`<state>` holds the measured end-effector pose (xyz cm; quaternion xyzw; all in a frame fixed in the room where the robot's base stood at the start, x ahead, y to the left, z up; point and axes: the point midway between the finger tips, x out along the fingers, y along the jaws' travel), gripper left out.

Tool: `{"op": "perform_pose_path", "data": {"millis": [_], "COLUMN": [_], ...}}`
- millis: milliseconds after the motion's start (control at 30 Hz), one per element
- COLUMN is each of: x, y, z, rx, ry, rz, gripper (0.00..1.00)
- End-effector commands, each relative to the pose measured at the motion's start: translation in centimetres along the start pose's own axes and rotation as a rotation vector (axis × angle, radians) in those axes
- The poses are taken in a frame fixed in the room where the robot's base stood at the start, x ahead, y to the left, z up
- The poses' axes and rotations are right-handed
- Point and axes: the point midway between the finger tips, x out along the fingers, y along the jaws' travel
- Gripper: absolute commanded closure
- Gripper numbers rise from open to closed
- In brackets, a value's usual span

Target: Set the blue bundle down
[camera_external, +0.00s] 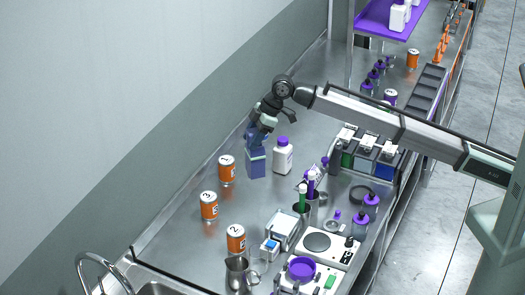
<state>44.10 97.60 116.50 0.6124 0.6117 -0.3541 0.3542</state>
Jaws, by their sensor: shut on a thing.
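My gripper (259,136) points down over the left middle of the steel bench and is shut on a blue bundle (251,134). The gripper partly hides this bundle. Directly below it in the picture is another blue block-like piece (256,168) with a pale band near its top, standing on the bench. The two blue pieces look close together or stacked; I cannot tell whether they touch or are one thing.
A white bottle with a purple cap (283,156) stands just right of the blue pieces. An orange numbered can (227,170) stands to their left, with more cans nearer. Dye vats (366,158) stand at right. The bench behind the gripper is clear.

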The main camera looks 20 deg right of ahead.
Motion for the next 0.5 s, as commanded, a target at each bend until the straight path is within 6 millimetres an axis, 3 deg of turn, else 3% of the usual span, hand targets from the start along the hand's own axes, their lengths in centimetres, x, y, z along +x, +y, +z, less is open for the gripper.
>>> {"op": "perform_pose_path", "data": {"millis": [100, 500], "x": [2.0, 6.0], "y": [-0.1, 0.0], "z": [1.3, 3.6], "rx": [0.000, 0.000], "ry": [-0.002, -0.001], "rz": [-0.001, -0.001], "gripper": [1.00, 1.00]}}
